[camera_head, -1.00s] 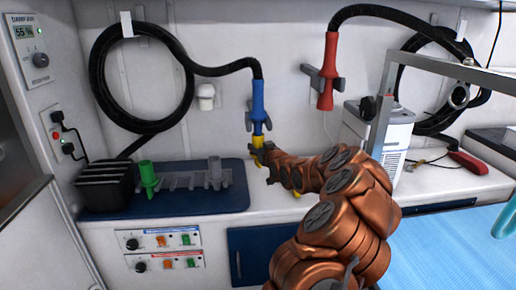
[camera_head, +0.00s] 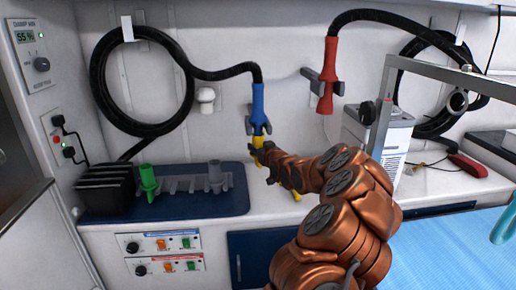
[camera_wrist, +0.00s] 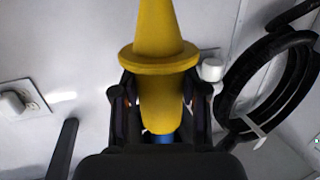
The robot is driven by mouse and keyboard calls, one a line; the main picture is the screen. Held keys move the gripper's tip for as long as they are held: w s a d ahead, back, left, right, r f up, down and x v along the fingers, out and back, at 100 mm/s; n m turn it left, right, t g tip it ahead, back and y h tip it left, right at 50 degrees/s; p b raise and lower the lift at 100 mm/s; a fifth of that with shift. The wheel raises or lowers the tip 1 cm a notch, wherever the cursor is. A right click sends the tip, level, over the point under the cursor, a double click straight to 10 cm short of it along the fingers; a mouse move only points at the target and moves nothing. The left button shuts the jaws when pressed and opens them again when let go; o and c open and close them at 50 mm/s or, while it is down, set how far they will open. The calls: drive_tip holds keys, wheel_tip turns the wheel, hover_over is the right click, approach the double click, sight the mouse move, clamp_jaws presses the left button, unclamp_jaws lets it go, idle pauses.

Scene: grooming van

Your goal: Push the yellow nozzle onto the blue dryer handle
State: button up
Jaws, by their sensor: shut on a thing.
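My gripper (camera_head: 262,158) is just below the handle's lower end in the head view. The yellow nozzle (camera_wrist: 160,85) stands between my fingers in the wrist view, its flange and cone toward the camera, and my gripper is shut on it. A bit of blue from the handle shows past the nozzle's far end in the wrist view. The nozzle also shows small under the handle in the head view (camera_head: 257,141). How far it sits on the handle is hidden.
A green nozzle (camera_head: 148,180) stands in the rack (camera_head: 195,184) on the dark blue mat (camera_head: 205,205). A red dryer handle (camera_head: 328,83) hangs in a clip to the right. A white device (camera_head: 385,135) and metal frame stand further right.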

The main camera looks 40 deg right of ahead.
drive_tip(key=shift+r+p, duration=0.45)
drive_tip(key=shift+r, duration=0.35)
idle(0.4)
drive_tip(key=o, duration=1.4)
drive_tip(key=shift+c, duration=0.2)
drive_tip(key=v, duration=1.2)
drive_tip(key=shift+f, duration=0.1)
